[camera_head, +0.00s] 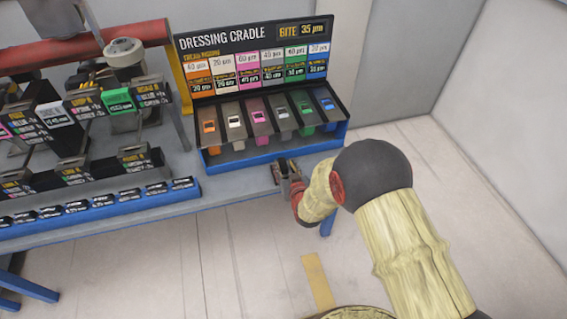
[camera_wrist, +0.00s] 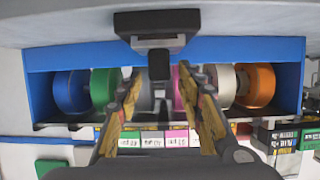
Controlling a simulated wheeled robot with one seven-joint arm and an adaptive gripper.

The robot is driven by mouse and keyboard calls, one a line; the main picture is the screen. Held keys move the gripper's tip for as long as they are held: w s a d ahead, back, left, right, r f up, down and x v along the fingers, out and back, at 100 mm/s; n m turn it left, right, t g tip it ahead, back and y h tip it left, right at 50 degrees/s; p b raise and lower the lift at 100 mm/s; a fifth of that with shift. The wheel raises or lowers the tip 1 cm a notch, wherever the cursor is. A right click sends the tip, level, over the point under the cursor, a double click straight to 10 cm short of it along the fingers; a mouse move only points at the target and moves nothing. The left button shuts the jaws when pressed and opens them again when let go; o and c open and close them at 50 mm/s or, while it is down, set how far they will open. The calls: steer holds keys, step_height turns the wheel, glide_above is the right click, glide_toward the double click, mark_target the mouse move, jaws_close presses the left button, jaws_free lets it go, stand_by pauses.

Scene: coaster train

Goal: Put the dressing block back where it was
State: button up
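My gripper (camera_head: 292,182) is at the bench's front edge, just in front of the dressing cradle's (camera_head: 265,152) blue tray. In the wrist view, its two worn yellow-and-dark fingers (camera_wrist: 162,78) stand apart. A dark T-shaped piece (camera_wrist: 157,22) with a narrow stem lies ahead of and between them. It could be the dressing block, but I cannot tell for sure. I see no finger clearly touching it. In the head view the piece is too small and too covered by my gripper to make out.
The cradle holds a row of coloured wheels, among them blue (camera_wrist: 68,92), green (camera_wrist: 103,88) and orange (camera_wrist: 258,84). A rack of labelled black holders (camera_head: 80,180) fills the bench's left side. A red pipe (camera_head: 90,45) runs behind. The floor (camera_head: 235,270) in front is mostly clear.

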steer(key=p+v, duration=0.3)
steer(key=v, duration=0.7)
steer(key=s+d+r+m+g+h, duration=0.15)
steer(key=d+r, duration=0.25)
steer(key=r, duration=0.6)
steer(key=s+d+r+g+h, duration=0.15)
steer(key=d+r, duration=0.35)
steer(key=r, duration=0.5)
steer(key=s+d+r+g, duration=0.1)
steer(key=s+d+r, duration=0.1)
steer(key=s, duration=0.6)
steer(key=s+d+r+m+g, duration=0.1)
steer(key=s+r, duration=0.3)
steer(key=s, duration=0.4)
steer(key=s+d+r+g, duration=0.2)
steer(key=s+d+r, duration=0.2)
steer(key=s, duration=0.3)
steer(key=shift+s+m+g+h+b, duration=0.3)
steer(key=shift+s+m+h, duration=0.05)
steer(key=shift+s+h, duration=0.05)
steer(key=shift+d, duration=0.1)
